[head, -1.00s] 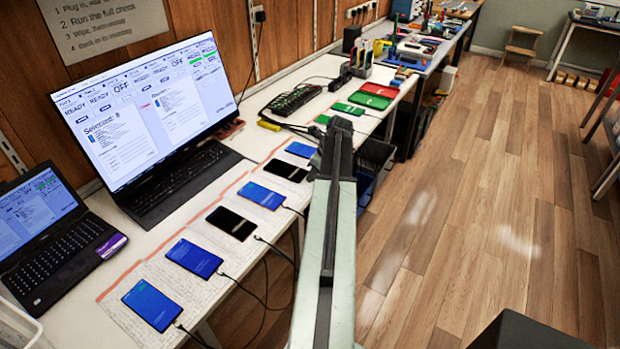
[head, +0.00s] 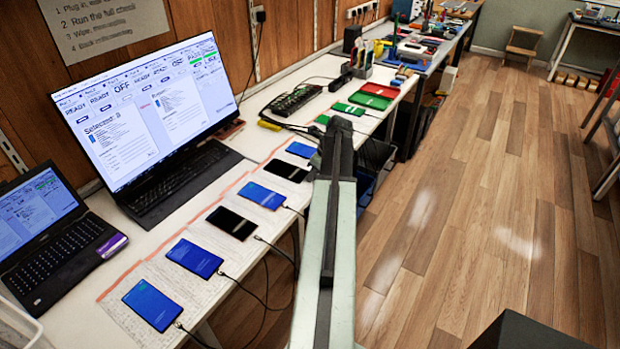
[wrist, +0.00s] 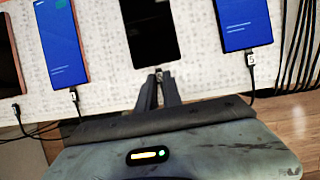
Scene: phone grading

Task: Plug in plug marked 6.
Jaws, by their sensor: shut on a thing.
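My gripper (wrist: 159,86) shows in the wrist view, its narrow dark fingers shut on a small plug (wrist: 158,73). The plug's tip is at the lower edge of a dark-screened phone (wrist: 150,30). I cannot tell whether it is seated in the port. Its number cannot be read, and its cable is hidden beneath my gripper. This phone appears to be the far dark one in the head view (head: 287,170). My arm hides the gripper in the head view.
Blue-screened phones (wrist: 62,42) and (wrist: 243,22) flank the dark one, with cables at their lower edges. A large laptop (head: 150,110) and a smaller laptop (head: 50,235) stand along the table. Wooden floor (head: 480,200) lies open to the right.

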